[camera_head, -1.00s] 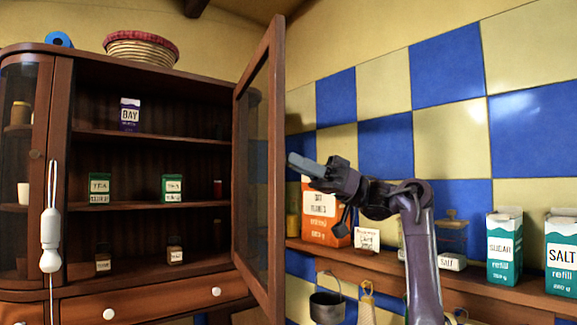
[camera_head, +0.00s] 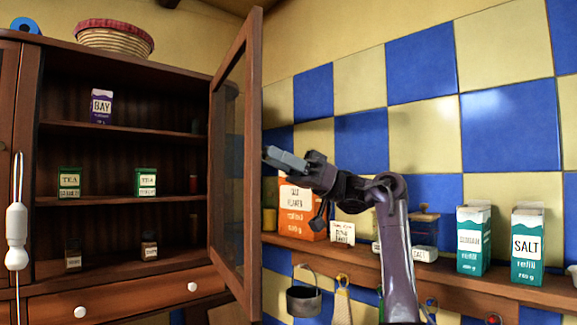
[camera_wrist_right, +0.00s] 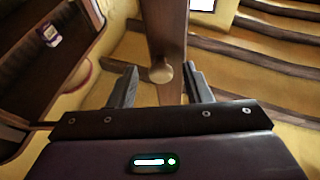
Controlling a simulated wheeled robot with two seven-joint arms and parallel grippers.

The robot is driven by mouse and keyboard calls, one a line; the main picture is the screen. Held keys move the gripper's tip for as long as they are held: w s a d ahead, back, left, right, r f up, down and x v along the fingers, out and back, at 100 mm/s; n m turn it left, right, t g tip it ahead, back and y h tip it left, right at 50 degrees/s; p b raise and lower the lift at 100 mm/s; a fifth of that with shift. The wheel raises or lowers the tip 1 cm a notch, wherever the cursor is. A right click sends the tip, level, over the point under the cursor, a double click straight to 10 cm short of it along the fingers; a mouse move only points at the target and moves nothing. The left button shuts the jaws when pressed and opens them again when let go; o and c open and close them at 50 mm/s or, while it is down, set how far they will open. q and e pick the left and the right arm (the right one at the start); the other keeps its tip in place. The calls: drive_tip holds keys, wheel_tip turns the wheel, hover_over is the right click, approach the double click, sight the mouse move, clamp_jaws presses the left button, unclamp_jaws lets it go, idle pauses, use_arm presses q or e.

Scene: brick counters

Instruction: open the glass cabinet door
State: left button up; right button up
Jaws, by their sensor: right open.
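The glass cabinet door (camera_head: 253,130), with a dark wood frame, stands swung wide open at the right side of the brown cabinet (camera_head: 105,289). My right gripper (camera_head: 272,158) is at the door's outer side in the head view, its fingertips close to the frame edge. In the right wrist view the door's frame (camera_wrist_right: 163,30) runs between the open fingers of my right gripper (camera_wrist_right: 160,78). A round knob (camera_wrist_right: 161,72) on the frame lies between the fingertips, with gaps on both sides. I cannot tell any contact. My left gripper is not in view.
A wall shelf (camera_head: 440,278) on the right carries an orange box (camera_head: 300,218), a salt carton (camera_head: 526,247) and other containers, with a pot (camera_head: 304,299) hanging below. The arm passes in front of it. Tea boxes (camera_head: 70,181) stand inside the cabinet. A basket (camera_head: 115,37) sits on top.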

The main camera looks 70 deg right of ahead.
drive_tip(key=b+v, duration=0.2)
drive_tip(key=v, duration=0.5)
drive_tip(key=shift+s+b, duration=0.2)
drive_tip(key=shift+b, duration=0.1)
drive_tip(key=shift+c, duration=0.3)
